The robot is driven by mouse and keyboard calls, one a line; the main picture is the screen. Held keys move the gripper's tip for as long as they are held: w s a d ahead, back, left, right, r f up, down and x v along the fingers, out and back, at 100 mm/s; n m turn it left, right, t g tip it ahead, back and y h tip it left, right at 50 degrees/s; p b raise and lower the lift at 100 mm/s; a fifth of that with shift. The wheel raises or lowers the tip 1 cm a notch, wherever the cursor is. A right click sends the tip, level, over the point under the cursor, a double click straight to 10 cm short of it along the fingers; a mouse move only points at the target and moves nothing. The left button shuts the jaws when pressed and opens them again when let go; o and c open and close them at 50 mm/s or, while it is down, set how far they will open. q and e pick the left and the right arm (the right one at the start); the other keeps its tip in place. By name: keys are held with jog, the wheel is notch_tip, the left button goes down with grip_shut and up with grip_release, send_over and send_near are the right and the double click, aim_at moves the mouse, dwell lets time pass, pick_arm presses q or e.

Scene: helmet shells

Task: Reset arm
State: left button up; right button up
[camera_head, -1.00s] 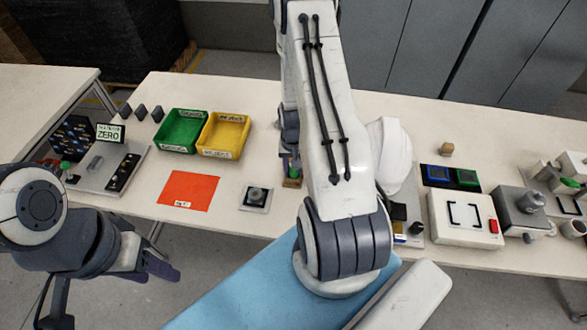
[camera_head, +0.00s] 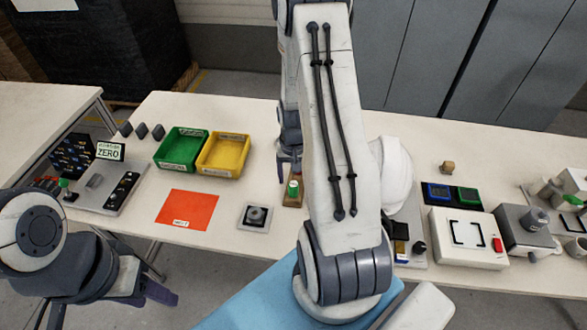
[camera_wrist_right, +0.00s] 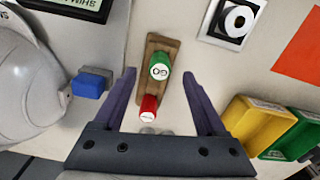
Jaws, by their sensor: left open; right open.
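My right gripper (camera_wrist_right: 158,100) is open and empty in the right wrist view, its two dark fingers spread on either side of a small wooden stand. The stand (camera_wrist_right: 172,48) holds a green cylinder (camera_wrist_right: 160,65) and a red cylinder (camera_wrist_right: 148,105). In the head view the right arm reaches over the table, and its gripper is above the stand (camera_head: 292,203), apart from the green piece (camera_head: 293,188). My left gripper (camera_head: 165,293) is open and empty, low in front of the table at the left.
A white helmet shell (camera_head: 397,172) lies right of my right arm. Green (camera_head: 168,164) and yellow (camera_head: 220,172) bins, a red-orange sheet (camera_head: 187,210) and a grey square fixture (camera_head: 255,217) lie left of it. Devices (camera_head: 468,240) crowd the right side.

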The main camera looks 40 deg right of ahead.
jog(key=shift+r, duration=2.25)
jog(key=a+r+n, duration=0.3)
jog(key=a+r, duration=0.2)
jog(key=a, duration=0.4)
jog(key=a+r+n, duration=0.4)
jog(key=a, duration=0.5)
jog(key=s+a+r+n, duration=0.3)
jog(key=s+a, duration=0.3)
jog(key=s, duration=0.2)
jog(key=s+a+r+n+y, duration=0.1)
jog(key=s+a+r+n, duration=0.2)
jog(key=s+a+n, duration=0.2)
jog(key=s+a, duration=0.1)
jog(key=s, duration=0.2)
jog(key=shift+a+r+n, duration=0.3)
jog(key=shift+a+r, duration=0.05)
jog(key=shift+r, duration=0.05)
